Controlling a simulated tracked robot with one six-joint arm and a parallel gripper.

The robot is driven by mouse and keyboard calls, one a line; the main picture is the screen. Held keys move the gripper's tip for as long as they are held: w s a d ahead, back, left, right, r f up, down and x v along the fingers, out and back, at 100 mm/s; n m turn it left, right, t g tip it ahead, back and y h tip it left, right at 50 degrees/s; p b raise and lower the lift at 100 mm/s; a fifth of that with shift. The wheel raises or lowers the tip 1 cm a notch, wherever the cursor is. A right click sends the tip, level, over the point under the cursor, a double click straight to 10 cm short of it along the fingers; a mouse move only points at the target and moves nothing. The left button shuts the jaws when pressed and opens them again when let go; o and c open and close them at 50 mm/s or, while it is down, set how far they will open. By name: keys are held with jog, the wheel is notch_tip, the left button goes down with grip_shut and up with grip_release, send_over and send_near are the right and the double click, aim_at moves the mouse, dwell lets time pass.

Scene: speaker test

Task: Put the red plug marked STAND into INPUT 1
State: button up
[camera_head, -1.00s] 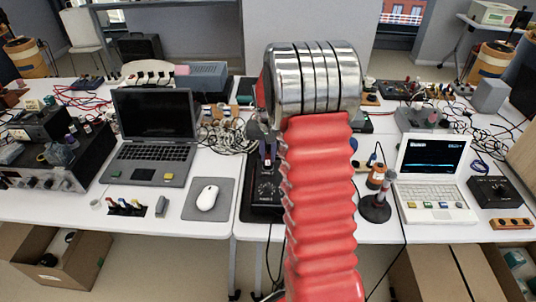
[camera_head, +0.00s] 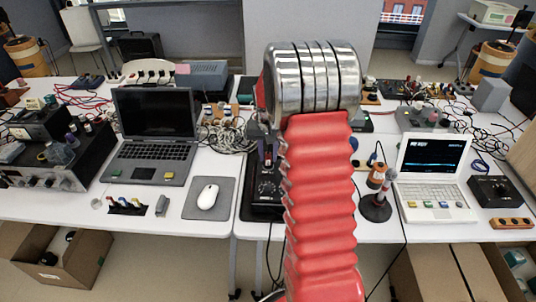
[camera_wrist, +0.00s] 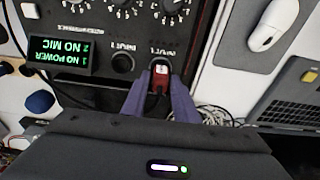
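In the wrist view the red plug (camera_wrist: 160,76) is at the INPUT 1 socket of the black mixer box (camera_wrist: 95,88), its front end at the panel and a black cable trailing from its back. My gripper (camera_wrist: 160,84) has purple fingers on both sides of the plug, close against it. The plug's marking is too small to read. The INPUT 2 socket (camera_wrist: 122,63) beside it is empty. The green display (camera_wrist: 60,54) reads "1 NO POWER, 2 NO MIC", upside down. In the head view my gripper (camera_head: 267,150) is partly hidden by my red arm, above the mixer box (camera_head: 262,198).
A mouse on a grey pad (camera_head: 222,206) and a dark laptop (camera_head: 150,135) stand to the left. A microphone stand (camera_head: 376,206) and a white laptop (camera_head: 433,180) stand to the right. Tangled cables (camera_head: 228,137) lie behind the mixer.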

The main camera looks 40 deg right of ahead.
jog(key=o, duration=0.3)
notch_tip(320, 180, up, 14)
jog(key=s+a, duration=0.1)
jog(key=shift+s+a+f, duration=0.15)
jog(key=shift+s+f, duration=0.05)
jog(key=shift+s, duration=0.05)
dwell(0.4)
dwell(0.5)
jog(key=s+a+r+n+t, duration=0.2)
jog(key=s+a+r+n, duration=0.1)
jog(key=s+a, duration=0.9)
jog(key=s+a+r+n+t+y, duration=0.1)
jog(key=s+a+r+n, duration=0.3)
jog(key=s+a, duration=0.8)
jog(key=shift+s+a+t, duration=0.25)
jog(key=shift+a+t, duration=0.35)
jog(key=shift+a, duration=0.2)
